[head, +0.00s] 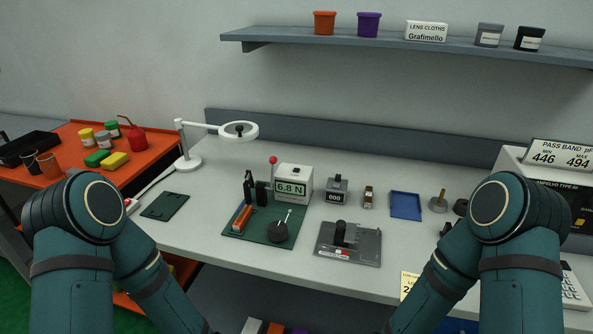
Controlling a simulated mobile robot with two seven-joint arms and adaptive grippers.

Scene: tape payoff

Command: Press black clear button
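No button is legibly marked as clear. A white box (302,171) with a lit "6.8 N" display stands on the bench in the head view. To its right is a small grey counter (337,196) reading "000", with a dark part on top. A grey device (362,246) with a black upright handle lies nearer the front edge. A pale keypad unit (574,292) is partly visible at the far right, mostly hidden behind my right arm. Both my forearms run down out of the bottom of the picture, so neither gripper shows.
A green mat (240,232) holds a dark round object and an orange block. A blue tray (405,213) lies right of centre. A magnifier lamp (238,130) and an orange cart (140,172) are at left. A readout box (508,168) stands at right.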

